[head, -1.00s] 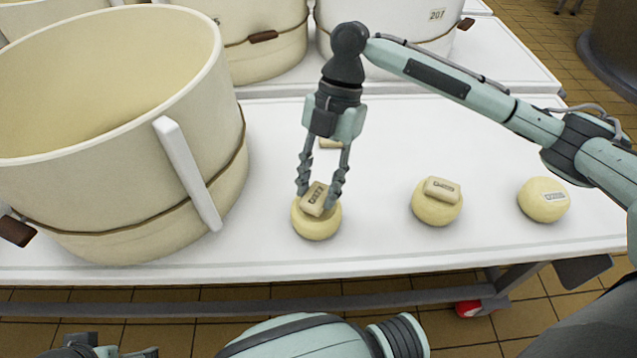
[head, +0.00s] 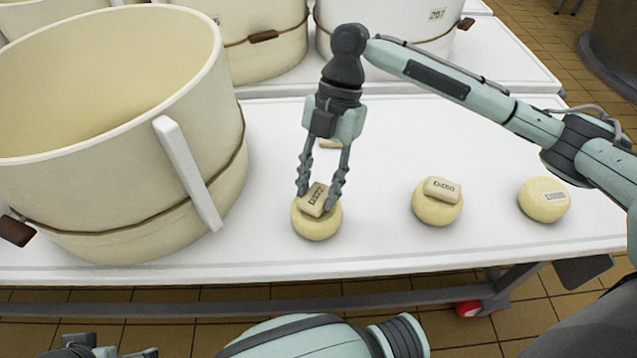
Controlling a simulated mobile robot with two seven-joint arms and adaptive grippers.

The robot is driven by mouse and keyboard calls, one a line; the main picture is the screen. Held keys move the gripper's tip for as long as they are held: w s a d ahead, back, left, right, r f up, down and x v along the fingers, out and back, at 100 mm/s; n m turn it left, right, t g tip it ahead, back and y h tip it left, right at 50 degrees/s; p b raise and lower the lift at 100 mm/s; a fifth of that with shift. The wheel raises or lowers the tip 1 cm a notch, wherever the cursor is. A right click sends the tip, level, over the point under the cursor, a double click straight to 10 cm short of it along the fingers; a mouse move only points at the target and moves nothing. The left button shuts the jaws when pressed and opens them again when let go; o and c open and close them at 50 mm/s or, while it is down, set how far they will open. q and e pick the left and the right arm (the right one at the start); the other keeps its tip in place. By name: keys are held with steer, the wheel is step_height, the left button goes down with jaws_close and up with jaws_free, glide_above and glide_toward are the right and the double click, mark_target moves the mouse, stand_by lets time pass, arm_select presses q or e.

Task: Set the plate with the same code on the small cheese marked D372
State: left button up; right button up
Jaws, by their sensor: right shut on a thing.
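My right gripper (head: 318,194) is shut on a small coded plate (head: 313,199). The plate is tilted and rests on or just over the top of the left small cheese (head: 316,224); I cannot tell whether it fully touches. The code on the plate is too small to read surely. The middle small cheese (head: 437,209) has another coded plate (head: 442,189) on top. The right small cheese (head: 544,200) has a pale printed label on it and no plate on top. My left gripper (head: 108,354) shows only partly at the bottom edge, and its fingers are unclear.
A large cream vat (head: 100,130) stands on the left of the white table (head: 400,248). Another plate (head: 331,143) lies behind my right gripper, partly hidden. More vats (head: 262,50) stand on the table behind. The table is clear between the cheeses.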

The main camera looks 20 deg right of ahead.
steer(key=shift+f, duration=0.45)
stand_by(0.3)
steer(key=o, duration=1.2)
